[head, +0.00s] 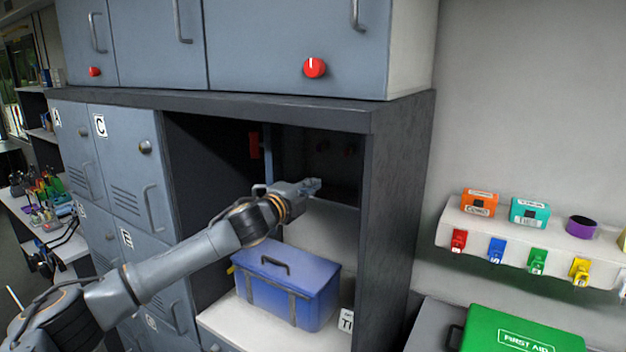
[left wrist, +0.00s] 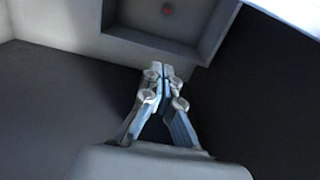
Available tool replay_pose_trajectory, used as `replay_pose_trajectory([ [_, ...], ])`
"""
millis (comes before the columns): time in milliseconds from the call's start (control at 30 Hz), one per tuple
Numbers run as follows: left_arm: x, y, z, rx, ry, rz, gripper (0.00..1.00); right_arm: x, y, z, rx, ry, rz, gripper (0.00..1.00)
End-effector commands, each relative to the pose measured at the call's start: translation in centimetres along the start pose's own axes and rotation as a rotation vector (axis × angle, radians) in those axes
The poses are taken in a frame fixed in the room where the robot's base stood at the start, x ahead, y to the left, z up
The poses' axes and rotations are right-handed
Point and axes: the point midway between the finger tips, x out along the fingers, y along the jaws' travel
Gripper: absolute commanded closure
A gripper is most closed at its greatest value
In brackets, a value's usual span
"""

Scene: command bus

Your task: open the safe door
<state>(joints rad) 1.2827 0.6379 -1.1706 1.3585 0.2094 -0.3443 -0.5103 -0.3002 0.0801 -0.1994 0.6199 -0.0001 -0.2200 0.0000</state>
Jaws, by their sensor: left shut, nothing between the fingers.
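The safe is the dark recess (head: 325,165) in the upper part of the open cabinet bay. A narrow blue-grey upright panel (head: 269,150) with a red piece (head: 255,145) on its left stands at the recess's left side. It looks like the safe door standing open, seen nearly edge-on; how far is unclear. My left gripper (head: 312,186) is shut and empty, in front of the recess's lower part. The left wrist view shows its closed fingers (left wrist: 160,72) pointing at a grey box-like recess (left wrist: 150,45) with a red spot inside. My right gripper is not in view.
A blue toolbox (head: 285,290) stands on the bay's white floor below my left arm. Grey lockers (head: 125,165) line the left. Upper cabinets with a red knob (head: 315,67) hang above. A white shelf (head: 520,235) and green first aid box (head: 520,335) are at right.

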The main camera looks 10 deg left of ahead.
Motion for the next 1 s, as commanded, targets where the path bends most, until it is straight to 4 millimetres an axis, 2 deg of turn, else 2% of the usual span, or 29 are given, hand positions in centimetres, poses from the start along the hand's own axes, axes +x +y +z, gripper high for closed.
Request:
replay_pose_trajectory([
  [167, 0.8, 0.0, -0.1, 0.000, 0.001, 0.000, 1.00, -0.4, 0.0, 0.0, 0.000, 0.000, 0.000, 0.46],
  [533, 0.9, 0.0, 0.1, 0.001, 0.000, 0.000, 1.00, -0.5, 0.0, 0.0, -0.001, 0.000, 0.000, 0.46],
  [1000, 0.8, -0.2, 3.2, 0.001, -0.002, 0.001, 1.00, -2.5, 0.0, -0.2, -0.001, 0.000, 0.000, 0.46],
])
